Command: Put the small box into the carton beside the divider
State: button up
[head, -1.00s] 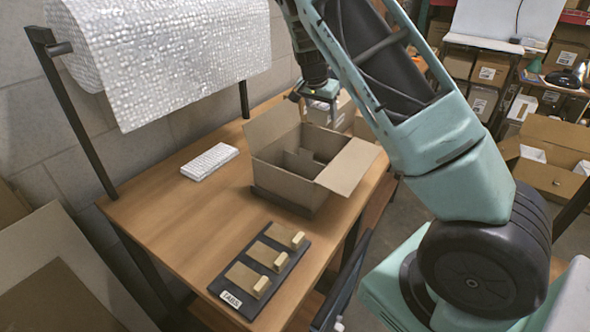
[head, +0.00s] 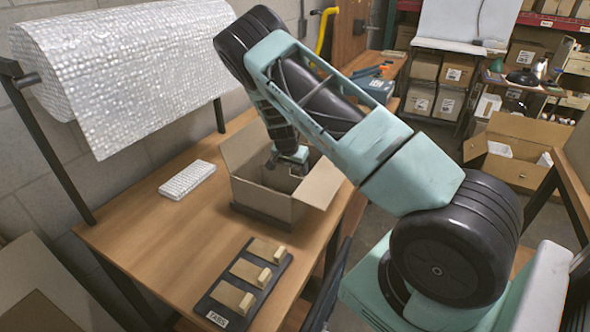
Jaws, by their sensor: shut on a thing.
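The open brown carton (head: 262,202) stands on the wooden table, with its flaps spread. My gripper (head: 286,168) points down in the carton's opening, between its walls. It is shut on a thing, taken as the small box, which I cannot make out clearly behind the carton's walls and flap. The divider inside the carton is mostly hidden now by the gripper and the near wall, so I cannot tell how the box sits relative to it.
A white keyboard-like block (head: 187,179) lies left of the carton. A bubble-wrap roll (head: 130,75) hangs at the left. My arm crosses above the carton's right side.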

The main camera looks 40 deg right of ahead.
jog(key=shift+f, duration=0.9)
jog(key=shift+f, duration=0.1)
jog(key=o, duration=1.1)
jog(key=shift+r, duration=0.25)
jog(key=shift+a+r, duration=0.2)
jog(key=shift+r, duration=0.1)
jog(key=b+v, duration=0.2)
jog(key=v, duration=0.9)
jog(key=shift+s+b, duration=0.15)
jog(key=shift+b, duration=0.25)
